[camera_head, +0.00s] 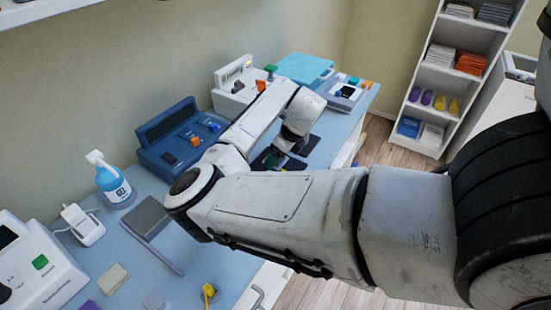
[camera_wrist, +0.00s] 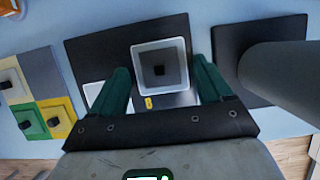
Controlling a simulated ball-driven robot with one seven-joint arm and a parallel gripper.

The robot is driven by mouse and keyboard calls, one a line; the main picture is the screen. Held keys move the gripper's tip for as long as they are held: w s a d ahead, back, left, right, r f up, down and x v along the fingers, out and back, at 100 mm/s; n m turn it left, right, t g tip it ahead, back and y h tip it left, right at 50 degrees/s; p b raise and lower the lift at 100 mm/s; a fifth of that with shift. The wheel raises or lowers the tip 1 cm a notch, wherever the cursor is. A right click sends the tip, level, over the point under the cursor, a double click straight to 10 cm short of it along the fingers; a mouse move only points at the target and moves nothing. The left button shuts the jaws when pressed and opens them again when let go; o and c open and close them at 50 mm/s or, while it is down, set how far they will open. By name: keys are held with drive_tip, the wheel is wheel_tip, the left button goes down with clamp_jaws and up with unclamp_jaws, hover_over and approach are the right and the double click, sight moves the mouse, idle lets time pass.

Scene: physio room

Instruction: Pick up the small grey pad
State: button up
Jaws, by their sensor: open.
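In the wrist view, a small square grey pad (camera_wrist: 147,58) with a light rim and a dark stud lies on a black mat (camera_wrist: 92,48). My gripper (camera_wrist: 161,68) is open, its two green fingers on either side of this pad. I cannot tell whether they touch it. A second pale pad (camera_wrist: 93,96) is partly hidden behind the left finger. In the head view, my gripper (camera_head: 274,158) is over the black mats on the blue table, and the pad is too hidden or small to make out.
Green (camera_wrist: 28,124) and yellow (camera_wrist: 57,130) pads lie left of the mat in the wrist view. Another black mat (camera_wrist: 228,40) is at right. In the head view, a blue device (camera_head: 165,135) and a spray bottle (camera_head: 113,184) stand along the wall.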

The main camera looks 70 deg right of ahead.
drive_tip(key=shift+c, duration=0.4)
drive_tip(key=c, duration=0.9)
drive_tip(key=shift+r, duration=0.1)
